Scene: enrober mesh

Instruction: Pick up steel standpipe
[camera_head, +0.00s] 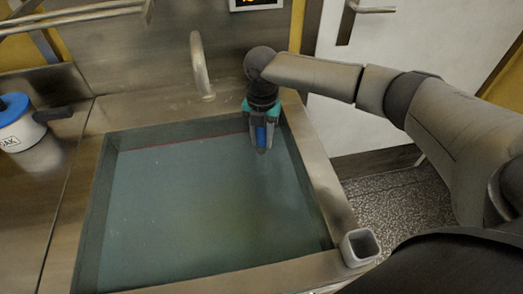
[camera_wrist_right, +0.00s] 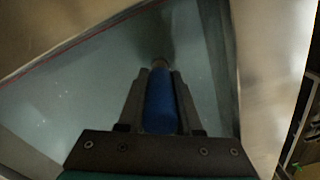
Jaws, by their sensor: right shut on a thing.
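My right gripper (camera_head: 261,146) points down into the far right corner of the water-filled sink. It is shut on an upright pipe with a blue sleeve, the steel standpipe (camera_head: 261,134). In the right wrist view the blue sleeve of the standpipe (camera_wrist_right: 160,104) lies between the two dark fingers of the right gripper (camera_wrist_right: 160,84). A duller end piece shows just past the fingertips. The pipe's lower part is hidden by the murky water, so I cannot tell whether it touches the bottom. My left gripper is not in view.
The steel sink rim (camera_head: 322,190) surrounds the blue-green water (camera_head: 205,210). A curved spout (camera_head: 200,68) stands behind it. A square grey cup (camera_head: 360,247) is at the front right corner. A blue-lidded white container (camera_head: 18,128) stands at left.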

